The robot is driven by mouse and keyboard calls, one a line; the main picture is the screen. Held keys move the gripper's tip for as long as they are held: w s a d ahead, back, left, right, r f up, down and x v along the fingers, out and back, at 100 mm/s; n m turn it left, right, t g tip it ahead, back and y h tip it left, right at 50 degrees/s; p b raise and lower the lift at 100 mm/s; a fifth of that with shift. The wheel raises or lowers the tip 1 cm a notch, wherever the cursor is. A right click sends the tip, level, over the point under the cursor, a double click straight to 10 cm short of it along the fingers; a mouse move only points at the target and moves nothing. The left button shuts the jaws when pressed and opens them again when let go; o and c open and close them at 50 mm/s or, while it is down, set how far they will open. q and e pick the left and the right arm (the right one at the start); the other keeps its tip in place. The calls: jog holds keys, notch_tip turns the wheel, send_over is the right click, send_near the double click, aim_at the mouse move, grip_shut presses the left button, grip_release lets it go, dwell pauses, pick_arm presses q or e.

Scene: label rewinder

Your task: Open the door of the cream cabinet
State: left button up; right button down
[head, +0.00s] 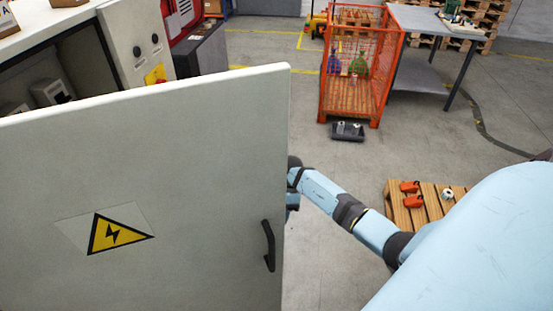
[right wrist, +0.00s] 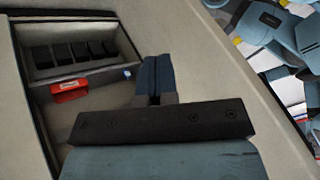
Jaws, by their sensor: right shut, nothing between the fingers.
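The cream cabinet (head: 38,38) is at the upper left in the head view, its dark interior partly visible. Its door (head: 200,200) stands swung open towards me and fills the left and middle. A black handle (head: 268,245) is near the door's right edge, and nothing holds it. My right arm reaches in from the right and passes behind that edge, where the door hides my right gripper. In the right wrist view the right gripper (right wrist: 155,78) is shut and empty against a cream surface; contact is unclear. My left gripper is in neither view.
A grey recess with dark blocks (right wrist: 70,52) and a red item (right wrist: 70,91) show in the right wrist view. An orange mesh cage (head: 376,98), a grey table (head: 432,20) and a wooden pallet (head: 430,215) stand beyond the door. The floor between is mostly clear.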

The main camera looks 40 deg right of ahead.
jog(key=s+a+f+p, duration=0.3)
jog(key=s+a+f, duration=0.3)
jog(key=s+f, duration=0.1)
jog(key=shift+a+f, duration=0.15)
jog(key=shift+f, duration=0.25)
jog(key=shift+f, duration=0.1)
